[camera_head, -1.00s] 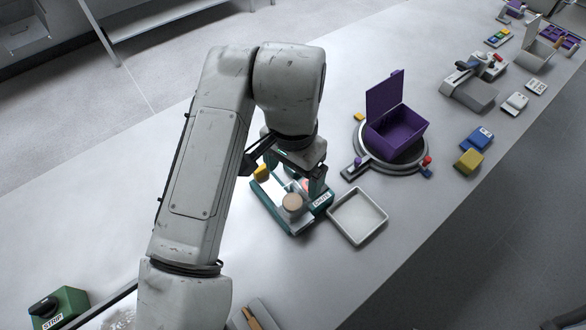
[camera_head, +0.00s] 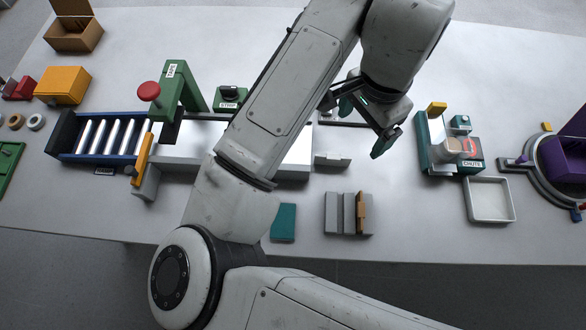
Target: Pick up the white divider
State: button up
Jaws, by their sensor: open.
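No part is clearly recognisable as the white divider. My arm crosses the middle of the view and hides part of the furnace bed (camera_head: 295,158).
A grey slotted block (camera_head: 333,212) with a brown piece (camera_head: 361,212) and a teal plate (camera_head: 284,222) lie near the front edge. A white tray (camera_head: 490,200) and a purple box (camera_head: 563,160) are right. A green press (camera_head: 180,85) and blue roller rack (camera_head: 95,155) are left.

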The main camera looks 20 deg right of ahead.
aim_at(328, 159)
jog(key=i+j, duration=0.15)
jog(key=j, duration=0.25)
jog(key=i+j+z, duration=0.1)
jog(key=j, duration=0.25)
jog(key=i+j, duration=0.15)
jog(key=j, duration=0.25)
